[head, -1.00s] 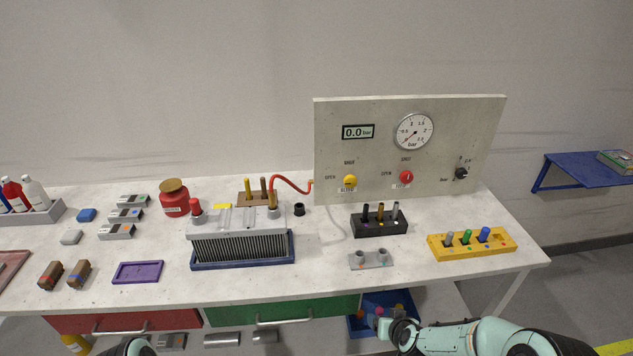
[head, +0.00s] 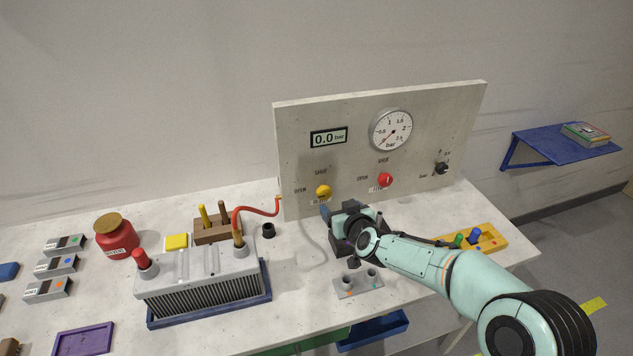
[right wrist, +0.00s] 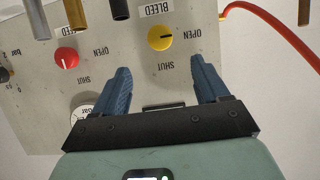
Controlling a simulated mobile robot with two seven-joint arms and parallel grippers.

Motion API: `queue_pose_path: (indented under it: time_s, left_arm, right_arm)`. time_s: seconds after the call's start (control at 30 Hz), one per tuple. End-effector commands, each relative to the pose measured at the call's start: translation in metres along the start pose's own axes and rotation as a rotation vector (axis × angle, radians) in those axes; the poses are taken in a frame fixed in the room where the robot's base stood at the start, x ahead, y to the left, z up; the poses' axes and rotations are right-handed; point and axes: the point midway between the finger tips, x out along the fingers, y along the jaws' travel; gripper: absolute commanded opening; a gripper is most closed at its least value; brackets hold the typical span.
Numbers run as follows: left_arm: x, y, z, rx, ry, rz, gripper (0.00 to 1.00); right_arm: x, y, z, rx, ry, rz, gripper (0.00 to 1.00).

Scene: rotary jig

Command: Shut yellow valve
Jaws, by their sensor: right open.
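The yellow valve (head: 323,190) is a round knob low on the left of the upright grey panel (head: 300,150). In the inverted right wrist view, the yellow valve (right wrist: 158,40) has a dark mark pointing toward the OPEN label; the SHUT label is on the side nearer my fingers. My right gripper (head: 326,210) is in front of the panel, just below the valve in the head view. In the right wrist view, my right gripper (right wrist: 161,72) is open and empty, its blue fingers spread to either side of the knob's line, apart from it. My left gripper is out of view.
A red valve (head: 385,180) and black selector (head: 441,168) are on the same panel. A red hose (head: 262,205) runs left of the panel. A grey two-hole block (head: 358,285) is in front.

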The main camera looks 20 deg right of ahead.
Motion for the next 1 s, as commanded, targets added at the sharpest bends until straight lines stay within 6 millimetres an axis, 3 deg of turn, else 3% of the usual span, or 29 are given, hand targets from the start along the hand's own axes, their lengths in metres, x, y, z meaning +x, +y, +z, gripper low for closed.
queue_pose_path:
  time_s: [0.17, 0.7, 1.0]
  left_arm:
    - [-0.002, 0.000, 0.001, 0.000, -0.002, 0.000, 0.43]
    - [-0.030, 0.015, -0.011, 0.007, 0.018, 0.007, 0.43]
    - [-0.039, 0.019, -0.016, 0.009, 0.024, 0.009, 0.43]
  right_arm:
    - [0.012, 0.000, -0.002, -0.002, 0.004, 0.000, 0.74]
    - [0.111, 0.000, -0.005, -0.001, 0.006, 0.000, 0.74]
    - [0.132, 0.000, -0.004, -0.001, 0.006, 0.000, 0.74]
